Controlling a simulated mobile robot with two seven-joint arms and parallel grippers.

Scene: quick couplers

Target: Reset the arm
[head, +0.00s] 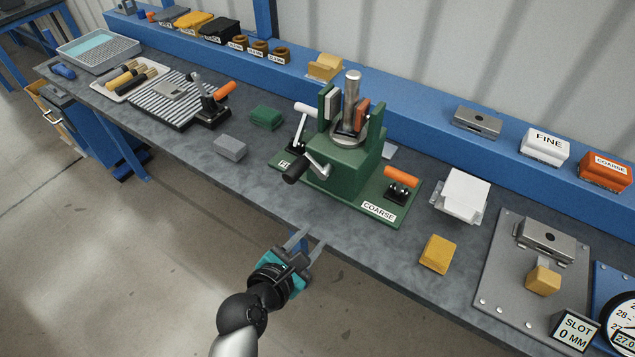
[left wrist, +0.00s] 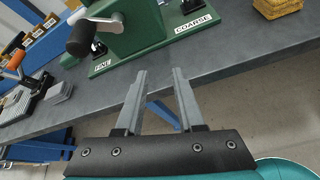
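My left gripper (head: 306,243) is open and empty in the head view, at the front edge of the bench (head: 275,190), in front of the green fixture. In the left wrist view its two grey fingers (left wrist: 160,92) stand apart with nothing between them. The green fixture (head: 345,165) stands on the bench with a metal post, a black-knobbed crank and plates marked FINE and COARSE. Its base also shows in the left wrist view (left wrist: 140,40). My right gripper shows in neither view.
A grey block (head: 230,147), a green block (head: 266,117), a yellow block (head: 438,254) and a white block (head: 464,194) sit around the fixture. A grey plate with a metal coupler (head: 544,240) and a dial gauge (head: 623,325) are at right. Open floor lies in front of the bench.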

